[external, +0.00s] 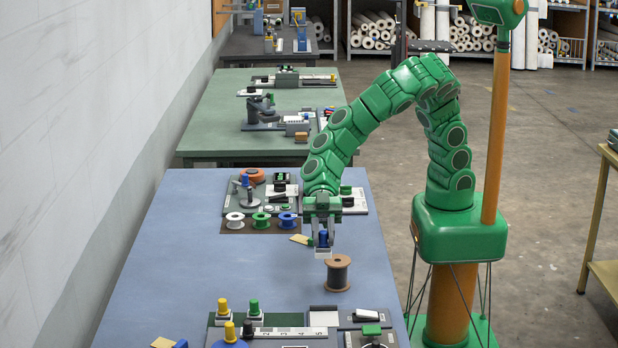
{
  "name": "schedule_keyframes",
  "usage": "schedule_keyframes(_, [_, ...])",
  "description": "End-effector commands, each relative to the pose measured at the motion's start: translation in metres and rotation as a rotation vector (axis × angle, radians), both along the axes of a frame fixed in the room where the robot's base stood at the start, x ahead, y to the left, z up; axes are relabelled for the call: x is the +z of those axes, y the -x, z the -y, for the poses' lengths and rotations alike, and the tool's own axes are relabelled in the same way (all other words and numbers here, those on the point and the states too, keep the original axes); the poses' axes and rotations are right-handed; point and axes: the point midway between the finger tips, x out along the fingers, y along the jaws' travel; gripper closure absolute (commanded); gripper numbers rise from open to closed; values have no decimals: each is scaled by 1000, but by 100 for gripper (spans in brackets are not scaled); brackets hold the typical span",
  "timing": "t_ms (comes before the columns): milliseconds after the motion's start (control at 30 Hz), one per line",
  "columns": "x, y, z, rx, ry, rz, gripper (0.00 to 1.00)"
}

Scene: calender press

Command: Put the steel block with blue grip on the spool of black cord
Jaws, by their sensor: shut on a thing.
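The steel block with blue grip (323,240) is held in my gripper (322,230), which is shut on its blue grip. The pale block hangs below the fingers. The spool of black cord (338,273) stands upright on the blue table, with brown flanges and dark cord. The block is just above and slightly left of the spool's top in the picture. Whether the block is directly over the spool in depth, or touches it, I cannot tell from this one view.
Behind the spool, white, green and blue small spools (261,221) stand on a brown mat, beside grey trays with tools. A yellow pad (300,239) lies nearby. In front are knobbed blocks (223,308) and a white ruler (290,332). The table's left half is clear.

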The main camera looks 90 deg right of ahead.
Motion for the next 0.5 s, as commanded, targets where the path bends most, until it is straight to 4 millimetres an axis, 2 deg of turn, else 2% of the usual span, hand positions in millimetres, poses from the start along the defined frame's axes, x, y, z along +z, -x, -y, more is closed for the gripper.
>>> schedule_keyframes(267, [15,5,23,-12,7,13,100])
schedule_keyframes(500, [37,19,64,-31,19,26,100])
